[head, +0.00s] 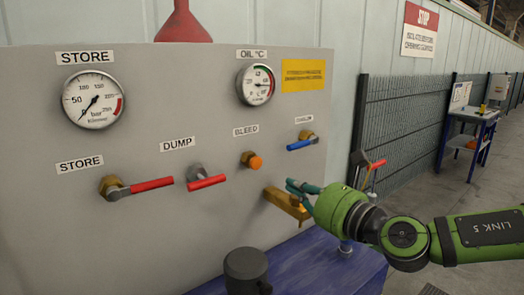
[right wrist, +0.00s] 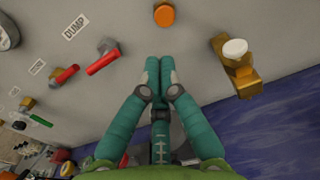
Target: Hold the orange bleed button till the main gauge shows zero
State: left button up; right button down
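The orange bleed button (head: 255,162) sits on the grey panel under the BLEED label. It also shows at the top of the right wrist view (right wrist: 164,15). My right gripper (head: 290,186) is to the right of and below the button in the head view, apart from it. In the right wrist view its teal fingers (right wrist: 159,64) are together with nothing between them, pointing toward the panel below the button. The STORE gauge (head: 93,100), marked bar, has its needle pointing down-left, close to the 0 mark. My left gripper is in neither view.
A brass fitting (head: 282,201) juts from the panel beside my right fingers. Red DUMP (head: 207,183) and STORE (head: 152,185) levers and a blue lever (head: 300,145) flank the button. The OIL gauge (head: 256,85) is above. A dark cup-like object (head: 246,270) stands below.

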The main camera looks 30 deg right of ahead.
jog(key=p, duration=0.3)
send_near(254, 164)
jog(key=w, duration=0.1)
jog(key=w+p, duration=0.3)
jog(key=w, duration=0.1)
jog(key=shift+w+a+r, duration=0.1)
jog(key=shift+w+a, duration=0.05)
jog(key=shift+w+p, duration=0.65)
jog(key=shift+w, duration=0.25)
